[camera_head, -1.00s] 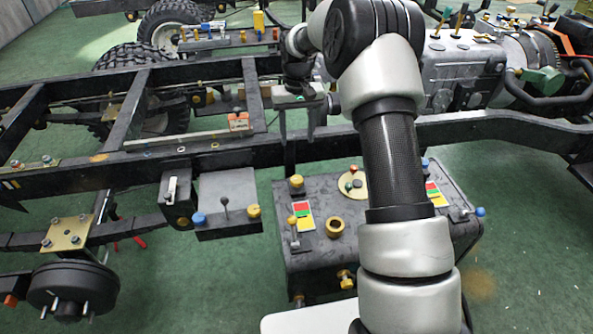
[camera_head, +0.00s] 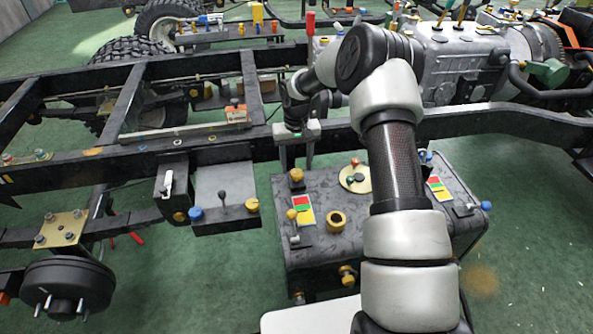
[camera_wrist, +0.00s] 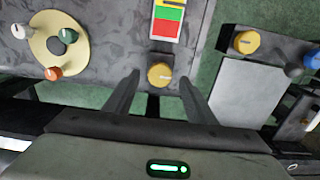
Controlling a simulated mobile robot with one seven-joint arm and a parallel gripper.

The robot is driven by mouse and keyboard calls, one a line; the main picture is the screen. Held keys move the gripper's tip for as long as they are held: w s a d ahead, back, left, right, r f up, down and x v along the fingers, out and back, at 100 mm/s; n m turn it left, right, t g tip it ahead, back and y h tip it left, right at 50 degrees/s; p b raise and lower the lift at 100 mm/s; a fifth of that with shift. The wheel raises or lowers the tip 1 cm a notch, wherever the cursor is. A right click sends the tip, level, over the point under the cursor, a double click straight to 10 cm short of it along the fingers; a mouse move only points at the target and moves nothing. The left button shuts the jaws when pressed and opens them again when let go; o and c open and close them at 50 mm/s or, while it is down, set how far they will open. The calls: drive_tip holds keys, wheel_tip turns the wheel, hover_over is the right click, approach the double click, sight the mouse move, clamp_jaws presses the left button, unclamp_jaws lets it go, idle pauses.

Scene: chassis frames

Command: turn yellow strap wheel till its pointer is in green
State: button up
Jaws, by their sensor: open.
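A yellow wheel (camera_head: 296,175) with a pale mark on its face sits on the far left part of the dark tank (camera_head: 380,235). It also shows in the wrist view (camera_wrist: 160,75), between and just beyond my fingertips. A card (camera_head: 303,210) with red, green and yellow fields lies beside it; the card (camera_wrist: 167,22) is above the wheel in the wrist view. I cannot tell which field a pointer marks. My gripper (camera_head: 297,158) is open and empty, pointing down over the wheel. In the wrist view, its fingers (camera_wrist: 159,90) stand either side of the wheel, apart from it.
A cream disc (camera_head: 355,179) with small knobs is right of the wheel. A yellow ring (camera_head: 336,221) and a small lever (camera_head: 293,228) are nearer. A box (camera_head: 225,195) with yellow and blue knobs stands left. The black frame rail (camera_head: 130,165) runs close behind my gripper.

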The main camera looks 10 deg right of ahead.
drive_tip(key=shift+f, duration=1.15)
drive_tip(key=c, duration=1)
drive_tip(key=shift+c, duration=0.2)
drive_tip(key=shift+m, duration=0.3)
drive_tip(key=m, duration=0.3)
drive_tip(key=shift+b, duration=0.4)
drive_tip(key=shift+m, duration=1.6)
